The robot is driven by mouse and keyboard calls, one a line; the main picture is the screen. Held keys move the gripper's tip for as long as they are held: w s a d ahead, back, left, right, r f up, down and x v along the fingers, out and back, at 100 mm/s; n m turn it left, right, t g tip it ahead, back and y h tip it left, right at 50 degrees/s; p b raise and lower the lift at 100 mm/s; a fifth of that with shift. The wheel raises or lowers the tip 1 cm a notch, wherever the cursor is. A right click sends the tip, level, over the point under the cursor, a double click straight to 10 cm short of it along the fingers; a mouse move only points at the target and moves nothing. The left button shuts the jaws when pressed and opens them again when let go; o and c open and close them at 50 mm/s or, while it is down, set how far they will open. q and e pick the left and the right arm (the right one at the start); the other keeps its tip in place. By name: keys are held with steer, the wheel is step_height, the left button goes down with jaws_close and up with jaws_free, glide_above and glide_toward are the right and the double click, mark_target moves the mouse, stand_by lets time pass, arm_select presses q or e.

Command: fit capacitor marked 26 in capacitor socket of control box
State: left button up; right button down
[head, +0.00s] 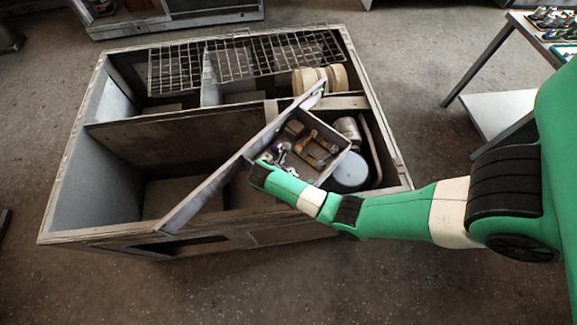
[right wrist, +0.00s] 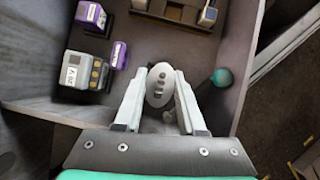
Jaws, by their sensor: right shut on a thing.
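My right gripper (head: 262,166) reaches into the control box (head: 318,170) from the front right in the head view. In the right wrist view, my right gripper (right wrist: 158,92) is shut on a pale oval capacitor (right wrist: 159,86). Its end with several dark spots faces the camera, and its lower part is hidden between the fingers. No mark 26 can be read on it. The capacitor is inside or just above the open control box (right wrist: 38,95). I cannot tell whether it touches the floor or a socket; the capacitor socket is not clearly visible. My left gripper is not in view.
A grey labelled component (right wrist: 84,72) and purple-topped parts (right wrist: 91,16) lie left of the gripper. A teal round knob (right wrist: 222,77) is close on the right. Brown-and-metal parts (head: 318,150) fill the box's right side. The large housing (head: 95,175) surrounds it.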

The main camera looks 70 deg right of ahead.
steer(key=shift+f, duration=0.4)
steer(key=shift+c, duration=2.1)
jaws_free()
steer(key=shift+r, duration=0.1)
steer(key=p+v, duration=0.2)
steer(key=v, duration=0.9)
steer(key=shift+a+r+p, duration=0.1)
steer(key=shift+r+p, duration=0.15)
steer(key=shift+p, duration=0.1)
